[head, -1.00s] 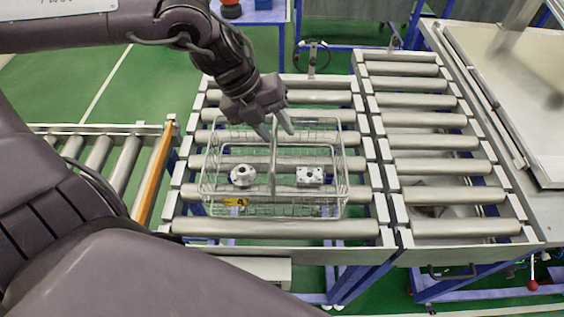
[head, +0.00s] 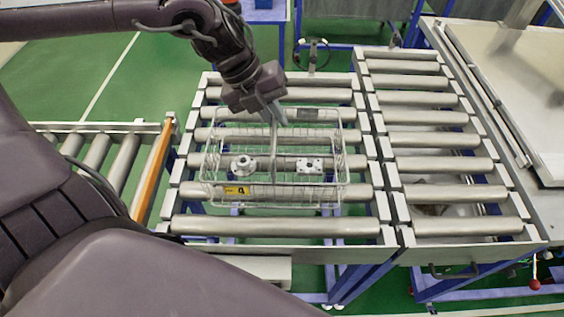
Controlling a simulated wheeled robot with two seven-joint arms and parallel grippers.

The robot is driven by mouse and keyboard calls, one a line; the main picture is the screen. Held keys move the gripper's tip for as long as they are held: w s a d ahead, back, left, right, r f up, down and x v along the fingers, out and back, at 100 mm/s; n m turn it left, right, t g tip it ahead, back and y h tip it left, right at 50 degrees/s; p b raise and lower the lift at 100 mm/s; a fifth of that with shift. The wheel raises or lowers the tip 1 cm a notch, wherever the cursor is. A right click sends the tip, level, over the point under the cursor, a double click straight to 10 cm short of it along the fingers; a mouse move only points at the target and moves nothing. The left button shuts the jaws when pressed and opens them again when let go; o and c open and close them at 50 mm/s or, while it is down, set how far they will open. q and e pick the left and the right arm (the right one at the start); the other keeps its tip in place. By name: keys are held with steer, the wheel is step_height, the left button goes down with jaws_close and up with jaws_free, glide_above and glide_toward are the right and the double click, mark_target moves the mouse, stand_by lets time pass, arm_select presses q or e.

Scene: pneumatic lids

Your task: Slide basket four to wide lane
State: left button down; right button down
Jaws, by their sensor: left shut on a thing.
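Basket four (head: 328,194) is a wire basket with a yellow tag marked 4 (head: 237,190) on its near side. It sits on the wider roller lane (head: 275,228) in the middle of the view. Two metal parts lie in it: a round flanged one (head: 243,165) and a block-like one (head: 310,165). My left gripper (head: 275,117) reaches down from above and is shut on the basket's middle handle bar. My right gripper is not in view.
A narrower roller lane (head: 440,165) runs alongside on the right, with a metal frame between the lanes. A short roller section with an orange bar (head: 152,172) stands at the left. A flat-topped metal unit (head: 515,90) is at the far right.

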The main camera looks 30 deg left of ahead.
arm_select(q)
steer(key=shift+w+a+b, duration=0.3)
steer(key=shift+w+a, duration=0.1)
steer(key=shift+w, duration=0.2)
steer(key=shift+w+a+b, duration=0.25)
steer(key=shift+w+a, duration=0.1)
steer(key=shift+w, duration=0.2)
steer(key=shift+w+a+b, duration=0.25)
steer(key=shift+w+a, duration=0.1)
steer(key=shift+w, duration=0.2)
steer(key=shift+w+a+b, duration=0.2)
steer(key=shift+w+a, duration=0.1)
steer(key=shift+w, duration=0.25)
steer(key=shift+w+a, duration=0.2)
steer(key=shift+w, duration=0.2)
steer(key=shift+w+a+b, duration=0.3)
steer(key=shift+w+a, duration=0.05)
steer(key=shift+w, duration=0.1)
steer(key=w+a+b, duration=0.1)
steer(key=w+a, duration=0.2)
steer(key=w, duration=0.2)
steer(key=shift+w+a, duration=0.2)
steer(key=shift+w, duration=0.1)
